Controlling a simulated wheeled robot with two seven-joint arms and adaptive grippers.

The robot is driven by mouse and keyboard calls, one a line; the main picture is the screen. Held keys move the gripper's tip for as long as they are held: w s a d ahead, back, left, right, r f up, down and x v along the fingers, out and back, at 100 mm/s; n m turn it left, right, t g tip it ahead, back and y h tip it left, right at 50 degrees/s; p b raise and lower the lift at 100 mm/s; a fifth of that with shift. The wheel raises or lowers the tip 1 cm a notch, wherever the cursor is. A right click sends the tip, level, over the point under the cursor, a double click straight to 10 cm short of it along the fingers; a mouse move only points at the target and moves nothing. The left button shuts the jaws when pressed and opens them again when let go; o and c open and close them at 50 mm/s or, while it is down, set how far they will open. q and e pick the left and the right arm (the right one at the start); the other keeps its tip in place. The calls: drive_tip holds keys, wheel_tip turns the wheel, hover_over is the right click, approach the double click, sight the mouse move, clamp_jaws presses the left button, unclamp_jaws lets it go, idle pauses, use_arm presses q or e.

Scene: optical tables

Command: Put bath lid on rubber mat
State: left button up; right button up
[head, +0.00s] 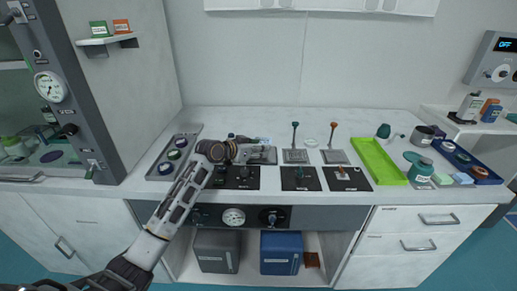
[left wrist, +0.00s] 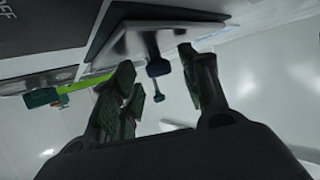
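My left gripper (head: 243,152) reaches over the counter from the lower left, beside a silver metal piece (head: 264,155) that looks like the bath lid. In the left wrist view my gripper's fingers (left wrist: 160,88) are spread apart. A pale metal plate (left wrist: 185,38) with a dark underlayer lies beyond them. A dark knob on a stem (left wrist: 157,68) shows in the gap between the fingers; I see no contact. Dark square pads (head: 288,185) lie along the counter's front; I cannot tell which is the rubber mat. My right gripper is not in view.
Two upright stems with coloured tops, green (head: 295,125) and orange (head: 333,126), rise behind the pads. A grey tray (head: 161,171) is at left.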

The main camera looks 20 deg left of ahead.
use_arm(q)
drive_tip(key=shift+r, duration=0.15)
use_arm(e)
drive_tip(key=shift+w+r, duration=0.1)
use_arm(q)
drive_tip(key=shift+s+a+r, duration=0.1)
drive_tip(key=shift+s+a, duration=0.15)
drive_tip(key=shift+s, duration=0.1)
drive_tip(key=p+v, duration=0.1)
drive_tip(key=v, duration=0.7)
drive_tip(key=shift+s+a+r, duration=0.1)
drive_tip(key=shift+s+a, duration=0.05)
drive_tip(key=shift+s, duration=0.05)
drive_tip(key=shift+v, duration=1.05)
drive_tip(key=shift+s+a+r, duration=0.1)
drive_tip(key=shift+s, duration=0.1)
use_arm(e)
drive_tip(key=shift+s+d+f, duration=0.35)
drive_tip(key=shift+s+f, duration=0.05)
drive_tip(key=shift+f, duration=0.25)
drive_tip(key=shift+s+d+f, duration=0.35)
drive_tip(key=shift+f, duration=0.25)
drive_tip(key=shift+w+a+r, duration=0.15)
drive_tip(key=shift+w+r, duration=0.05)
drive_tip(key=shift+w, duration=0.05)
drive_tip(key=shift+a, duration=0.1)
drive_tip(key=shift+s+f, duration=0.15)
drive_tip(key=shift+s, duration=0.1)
